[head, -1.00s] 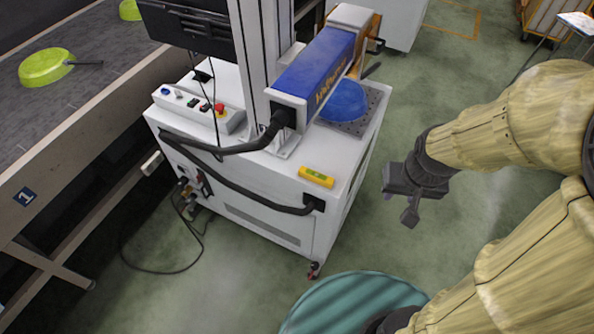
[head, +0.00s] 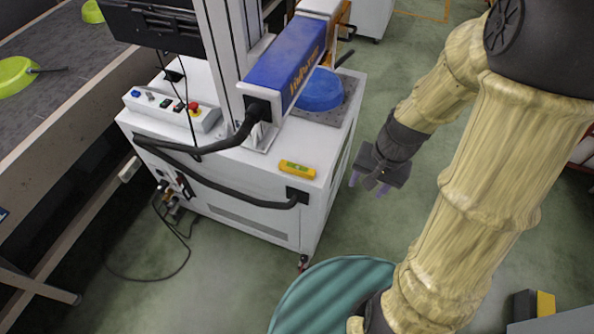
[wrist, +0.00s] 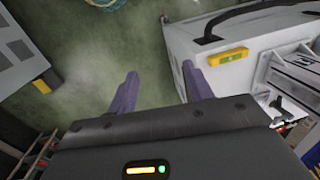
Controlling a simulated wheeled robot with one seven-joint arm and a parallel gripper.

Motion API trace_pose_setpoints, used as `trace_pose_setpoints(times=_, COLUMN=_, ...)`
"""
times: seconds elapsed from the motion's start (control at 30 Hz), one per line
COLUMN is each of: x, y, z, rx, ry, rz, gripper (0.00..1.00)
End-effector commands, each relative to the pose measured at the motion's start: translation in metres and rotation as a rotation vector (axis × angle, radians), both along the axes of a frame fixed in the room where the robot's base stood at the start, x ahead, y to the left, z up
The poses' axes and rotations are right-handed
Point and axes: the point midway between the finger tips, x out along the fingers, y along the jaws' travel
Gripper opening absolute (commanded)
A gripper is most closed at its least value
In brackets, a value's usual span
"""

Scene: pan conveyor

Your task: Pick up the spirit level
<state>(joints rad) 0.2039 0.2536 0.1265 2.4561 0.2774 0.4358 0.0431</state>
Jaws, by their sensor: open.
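The spirit level (head: 297,169) is a small yellow bar with a green vial. It lies flat on the white top of the machine cabinet, near its front right corner in the head view. It also shows in the wrist view (wrist: 228,57), right of the fingers. My gripper (head: 368,186) is open and empty, off the cabinet's right side and apart from the level. In the wrist view its two purple fingers (wrist: 160,88) stand apart with green floor between them.
The white cabinet (head: 240,217) carries a blue and orange marking head (head: 288,66), a button box (head: 172,110) and a blue pan (head: 320,90). A black cable (head: 215,175) runs along its front. A conveyor (head: 60,97) stands at left.

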Motion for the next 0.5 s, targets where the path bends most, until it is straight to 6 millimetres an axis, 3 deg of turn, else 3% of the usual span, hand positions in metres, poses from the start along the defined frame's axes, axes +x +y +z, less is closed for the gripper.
trace_pose_setpoints(times=0.03, x=0.003, y=0.000, z=-0.019, rx=0.048, ry=0.053, rz=-0.081, gripper=0.51)
trace_pose_setpoints(times=0.2, x=0.017, y=0.008, z=-0.061, rx=0.233, ry=0.207, rz=-0.353, gripper=0.51)
trace_pose_setpoints(times=0.5, x=0.060, y=0.021, z=-0.118, rx=0.636, ry=0.452, rz=-0.848, gripper=0.51)
